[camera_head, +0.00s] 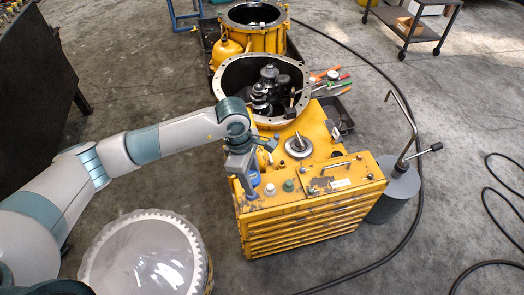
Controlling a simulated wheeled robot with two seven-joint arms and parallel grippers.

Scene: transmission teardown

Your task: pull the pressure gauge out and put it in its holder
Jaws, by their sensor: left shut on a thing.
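A bit of blue (254,181) shows at the fingers. I cannot tell whether the gauge is still seated or lifted. I cannot make out its holder for sure. My right gripper is out of view.
A blue-and-white cap (270,190) and a green cap (288,186) stand close right of the gripper. A round flange (299,145) and the open bell housing (262,90) lie behind. A grey cylinder with a bent rod (394,190) stands at right. A large toothed ring (145,255) is front left.

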